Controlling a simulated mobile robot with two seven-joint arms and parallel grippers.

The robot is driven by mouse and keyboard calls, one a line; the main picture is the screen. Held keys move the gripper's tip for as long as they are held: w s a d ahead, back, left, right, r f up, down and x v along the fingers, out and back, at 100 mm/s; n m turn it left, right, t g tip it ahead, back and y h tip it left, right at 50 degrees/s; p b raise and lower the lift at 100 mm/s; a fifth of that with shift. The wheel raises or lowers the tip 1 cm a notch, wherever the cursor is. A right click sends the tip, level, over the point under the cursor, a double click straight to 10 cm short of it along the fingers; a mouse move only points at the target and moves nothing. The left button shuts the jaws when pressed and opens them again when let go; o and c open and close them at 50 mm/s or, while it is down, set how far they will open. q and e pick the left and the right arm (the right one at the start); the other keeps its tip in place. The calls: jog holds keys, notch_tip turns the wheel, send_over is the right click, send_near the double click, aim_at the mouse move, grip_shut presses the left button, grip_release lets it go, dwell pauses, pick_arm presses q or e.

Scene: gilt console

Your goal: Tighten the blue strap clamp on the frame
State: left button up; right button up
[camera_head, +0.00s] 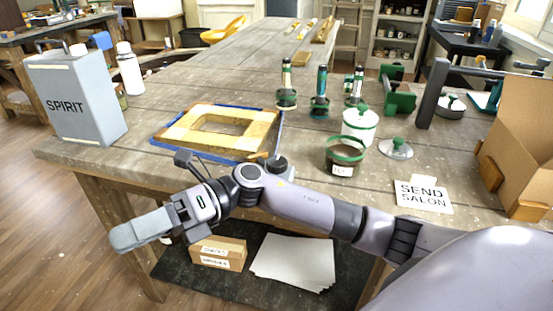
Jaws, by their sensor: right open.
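A pale wooden frame (178,134) with a rectangular opening lies flat on the workbench, left of centre. The blue strap clamp (280,130) runs around its outer edge. A dark round part (277,165) sits at the frame's near right corner, just behind my arm; I cannot tell whether it is the clamp's tightener. My right arm reaches across the front of the bench from the right. My right gripper (138,233) is open and seems empty, out in front of the bench edge, to the left of and nearer than the frame. My left gripper is not in view.
A grey SPIRIT can (75,100) and a white bottle (130,70) stand at the bench's left. Right of the frame are green-banded tools (320,95), a white pot (360,125), a green-rimmed pot (343,158), a SEND SALON card (424,197) and a cardboard box (525,125).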

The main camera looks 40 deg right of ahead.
jog(key=d+f+n+g+h+b, duration=0.1)
jog(key=d+f+n+g+h, duration=0.1)
jog(key=d+n+h, duration=0.3)
notch_tip(320, 180, up, 7)
jog(key=n+t+h+b, duration=0.3)
jog(key=t+h, duration=0.1)
jog(key=h, duration=1)
send_over(277, 160)
jog(key=shift+a, duration=0.1)
jog(key=shift+s+f, duration=0.1)
jog(key=shift+f, duration=0.15)
notch_tip(277, 160, down, 6)
jog(key=shift+r+b, duration=0.25)
jog(key=shift+b, duration=0.05)
jog(key=shift+f, duration=0.4)
jog(key=c, duration=1.1)
